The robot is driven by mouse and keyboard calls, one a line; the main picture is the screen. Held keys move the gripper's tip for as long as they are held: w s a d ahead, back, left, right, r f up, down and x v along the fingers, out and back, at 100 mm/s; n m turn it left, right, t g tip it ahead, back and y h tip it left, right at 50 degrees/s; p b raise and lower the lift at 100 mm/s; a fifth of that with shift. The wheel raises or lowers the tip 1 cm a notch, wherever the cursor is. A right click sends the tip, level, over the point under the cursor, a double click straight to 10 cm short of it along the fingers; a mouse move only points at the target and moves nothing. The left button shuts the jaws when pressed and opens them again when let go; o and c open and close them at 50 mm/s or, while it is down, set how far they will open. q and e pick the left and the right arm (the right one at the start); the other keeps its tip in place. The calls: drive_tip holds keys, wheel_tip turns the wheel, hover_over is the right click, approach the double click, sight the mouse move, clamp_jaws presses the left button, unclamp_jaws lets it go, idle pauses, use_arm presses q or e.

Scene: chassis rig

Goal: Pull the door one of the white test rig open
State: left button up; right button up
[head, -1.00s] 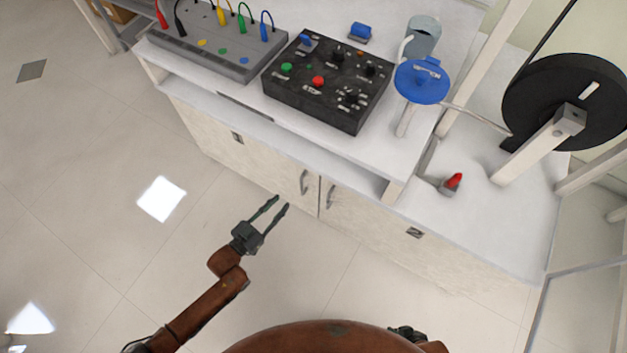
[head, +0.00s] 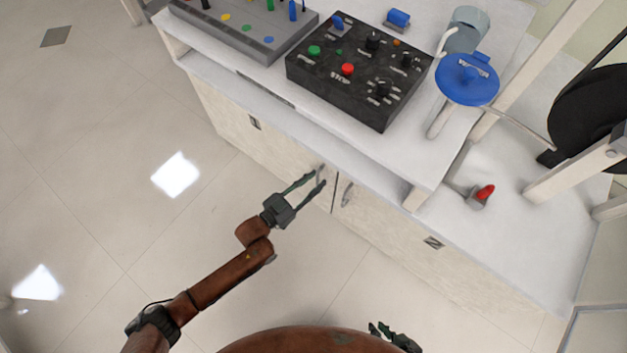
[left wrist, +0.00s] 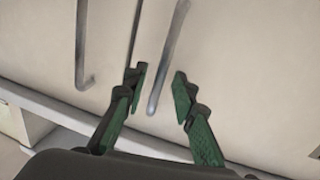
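The white test rig has two cabinet doors side by side under its top. The left door (head: 270,150) has a small dark plate (head: 254,122) and a bar handle (head: 321,172); I cannot read the plate surely. The right door (head: 395,228) has its own handle (head: 347,193) and plate (head: 433,243). Both doors look closed. My left gripper (head: 314,181) is open at the left door's handle. In the left wrist view its fingers (left wrist: 159,80) lie either side of that handle (left wrist: 170,55), with visible gaps. My right gripper (head: 390,335) is partly cut off at the bottom.
A black control box (head: 360,75) and a grey panel (head: 240,35) stand on the rig's top. A blue round lid (head: 468,78) and a red-tipped part (head: 484,193) are further right. The floor (head: 90,150) left of the rig is clear.

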use_arm(q)
clamp_jaws()
idle(0.6)
